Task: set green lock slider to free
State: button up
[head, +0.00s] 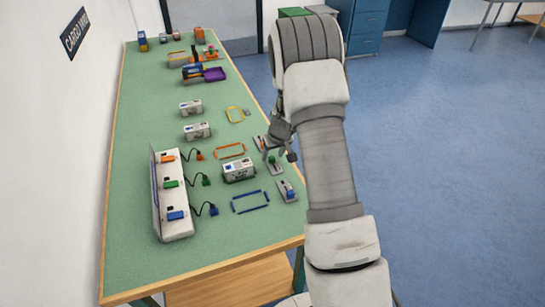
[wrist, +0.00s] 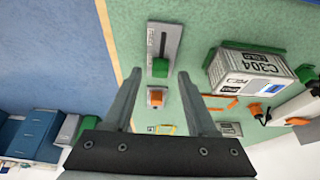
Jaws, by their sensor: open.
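The green lock slider (head: 274,163) is a grey plate with a green knob near the table's right edge. In the wrist view its grey plate (wrist: 165,38) runs upward from the green knob (wrist: 160,66), which sits at the plate's lower end. The lettering on the plate is too small to read. My gripper (head: 279,155) is open, above the slider. In the wrist view my two fingers (wrist: 159,76) point toward the knob, one to each side of it, with gaps on both sides. I cannot tell the height left between fingertips and knob.
An orange slider (wrist: 156,98) lies close by; a blue slider (head: 289,192) is nearer the front. A white container marked C304 (wrist: 250,77) stands beside the green slider. Blue (head: 250,202) and orange (head: 230,151) frames lie on the green table. A white panel (head: 172,198) stands at left.

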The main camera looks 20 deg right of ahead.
jog(key=shift+x, duration=0.75)
grip_shut()
dwell(1.0)
